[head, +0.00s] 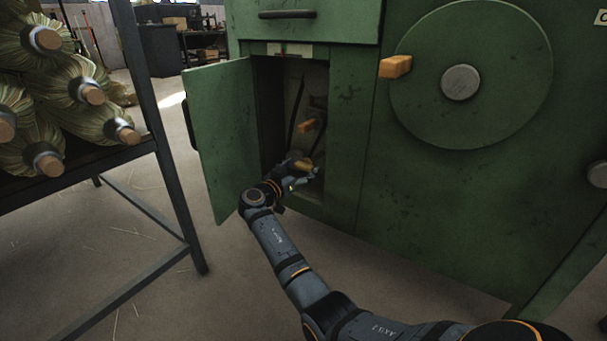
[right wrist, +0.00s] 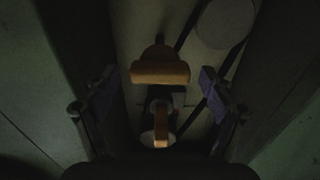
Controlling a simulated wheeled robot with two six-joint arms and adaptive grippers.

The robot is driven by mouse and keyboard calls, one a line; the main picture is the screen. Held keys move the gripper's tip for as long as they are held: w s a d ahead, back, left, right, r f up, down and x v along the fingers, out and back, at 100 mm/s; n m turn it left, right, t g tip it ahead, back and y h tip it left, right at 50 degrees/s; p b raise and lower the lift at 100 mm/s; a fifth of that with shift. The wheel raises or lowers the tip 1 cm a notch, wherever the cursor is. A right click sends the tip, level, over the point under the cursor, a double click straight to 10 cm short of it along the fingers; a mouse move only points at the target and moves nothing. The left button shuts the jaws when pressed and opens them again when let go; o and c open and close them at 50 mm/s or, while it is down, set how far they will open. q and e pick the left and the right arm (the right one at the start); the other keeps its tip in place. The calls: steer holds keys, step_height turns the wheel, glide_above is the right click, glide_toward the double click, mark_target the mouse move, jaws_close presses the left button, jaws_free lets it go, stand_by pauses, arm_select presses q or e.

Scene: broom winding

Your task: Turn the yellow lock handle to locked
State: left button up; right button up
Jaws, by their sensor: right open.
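The green machine has an open compartment (head: 318,78) with two handles inside. An orange handle (head: 307,125) sits higher, and a yellow handle (head: 302,164) sits lower, right at my right gripper (head: 303,177). In the right wrist view a yellow-orange bar (right wrist: 160,73) lies crosswise between the open fingers of my right gripper (right wrist: 159,88), with a gap on both sides. A second orange handle (right wrist: 161,124) stands lengthwise below it in that view. The inside is dark, and any lock marking cannot be read. My left gripper is not in view.
The compartment's green door (head: 222,130) stands open to the left of my right arm. Compartment walls flank the gripper closely. A green disc (head: 470,40) with an orange crank handle (head: 395,66) is at the right. A dark rack (head: 165,170) holds brooms at the left.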

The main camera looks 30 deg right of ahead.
steer(key=shift+w+d, duration=0.3)
steer(key=shift+d, duration=0.35)
steer(key=c, duration=1.2)
steer(key=shift+o, duration=0.2)
